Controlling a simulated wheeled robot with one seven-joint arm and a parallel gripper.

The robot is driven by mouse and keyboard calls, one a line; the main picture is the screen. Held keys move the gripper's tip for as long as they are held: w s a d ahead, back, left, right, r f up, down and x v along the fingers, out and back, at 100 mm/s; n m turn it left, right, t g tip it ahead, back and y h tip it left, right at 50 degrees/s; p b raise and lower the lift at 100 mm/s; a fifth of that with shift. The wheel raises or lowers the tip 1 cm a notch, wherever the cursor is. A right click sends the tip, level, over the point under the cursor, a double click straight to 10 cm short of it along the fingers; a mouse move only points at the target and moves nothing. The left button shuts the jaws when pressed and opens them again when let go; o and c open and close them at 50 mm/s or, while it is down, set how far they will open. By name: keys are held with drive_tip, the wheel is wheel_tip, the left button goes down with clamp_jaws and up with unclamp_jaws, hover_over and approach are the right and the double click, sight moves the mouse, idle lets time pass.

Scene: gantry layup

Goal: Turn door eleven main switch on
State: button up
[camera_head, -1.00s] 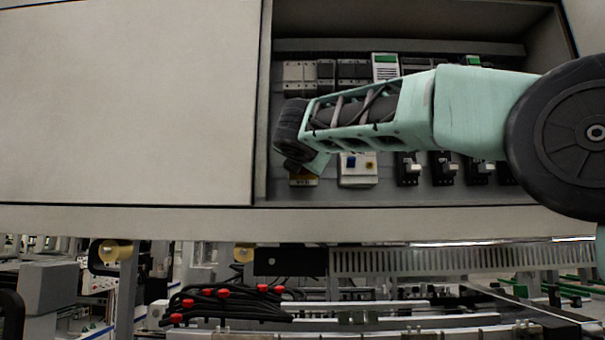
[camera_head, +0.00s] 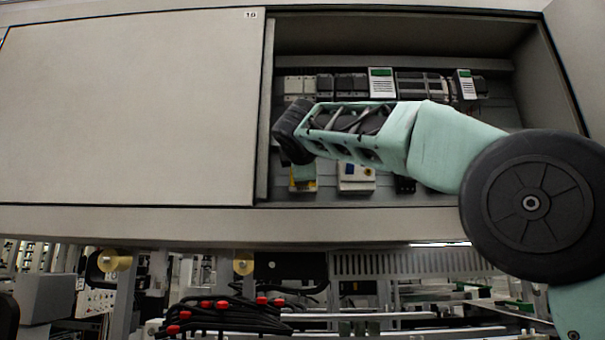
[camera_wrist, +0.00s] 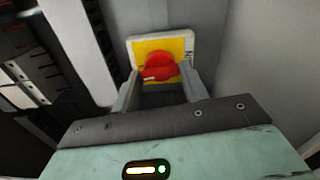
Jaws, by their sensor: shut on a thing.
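The main switch is a red rotary knob (camera_wrist: 160,66) on a yellow plate with a pale surround, mounted on the grey cabinet wall. In the wrist view my gripper (camera_wrist: 159,79) has one finger on each side of the knob and is shut on it. A pale mark shows at the knob's lower left edge; I cannot tell the on or off position. In the head view my gripper (camera_head: 304,172) is at the lower left of the open cabinet bay, in front of the yellow switch plate (camera_head: 302,187). The knob is hidden there.
A closed grey door panel (camera_head: 130,110) stands left of the bay. A switch box with a blue button (camera_head: 356,176) sits right of the switch. Modules (camera_head: 380,82) line the row above. Black cables with red ends (camera_head: 225,312) lie below the cabinet.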

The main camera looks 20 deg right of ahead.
drive_tip(key=shift+f+m, duration=0.1)
drive_tip(key=shift+m, duration=0.5)
drive_tip(key=o, duration=1)
drive_tip(key=shift+s+b, duration=0.1)
drive_tip(key=shift+b, duration=0.2)
drive_tip(key=b+v, duration=0.7)
drive_tip(key=v, duration=1)
drive_tip(key=shift+s, duration=0.1)
